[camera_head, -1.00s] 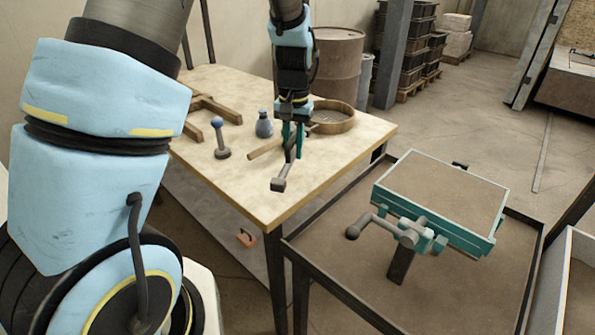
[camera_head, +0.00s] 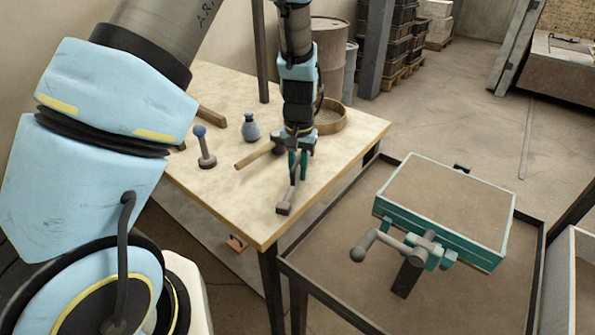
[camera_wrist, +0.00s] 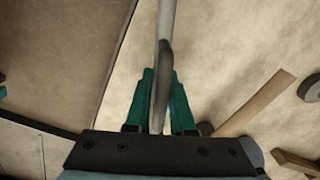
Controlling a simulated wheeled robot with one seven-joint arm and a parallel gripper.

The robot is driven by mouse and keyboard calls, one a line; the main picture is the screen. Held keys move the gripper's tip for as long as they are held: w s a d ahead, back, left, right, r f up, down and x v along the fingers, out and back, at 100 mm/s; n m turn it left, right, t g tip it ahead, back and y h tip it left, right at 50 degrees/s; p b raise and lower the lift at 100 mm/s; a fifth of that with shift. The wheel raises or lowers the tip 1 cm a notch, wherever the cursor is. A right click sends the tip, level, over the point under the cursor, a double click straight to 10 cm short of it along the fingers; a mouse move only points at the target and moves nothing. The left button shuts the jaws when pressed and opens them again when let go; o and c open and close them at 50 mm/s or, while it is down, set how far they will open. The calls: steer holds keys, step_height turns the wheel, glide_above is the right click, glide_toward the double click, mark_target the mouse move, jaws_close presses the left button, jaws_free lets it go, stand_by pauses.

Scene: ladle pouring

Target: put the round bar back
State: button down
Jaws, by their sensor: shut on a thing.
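My gripper (camera_head: 298,164) is above the wooden table, near its front right edge, with teal fingers pointing down. It is shut on a grey round bar (camera_head: 294,192), which slants down toward the table's front edge and has a blocky end. In the wrist view the bar (camera_wrist: 166,30) runs up from between the teal fingers (camera_wrist: 163,105). Its held part is partly hidden by the fingers, and I cannot tell whether its lower end touches the table (camera_head: 225,188).
On the table lie a wooden-handled tool (camera_head: 253,155), a blue-knobbed stand (camera_head: 205,150), a blue-grey bottle (camera_head: 250,128) and a round sieve (camera_head: 328,120). To the right, a teal box filled with sand (camera_head: 445,205), with a grey crank (camera_head: 372,243), stands over a dark-rimmed tray (camera_head: 330,262).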

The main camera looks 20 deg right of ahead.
steer(key=shift+f, duration=0.6)
steer(key=shift+f, duration=0.2)
steer(key=c, duration=0.8)
jaws_free()
steer(key=shift+o, duration=0.2)
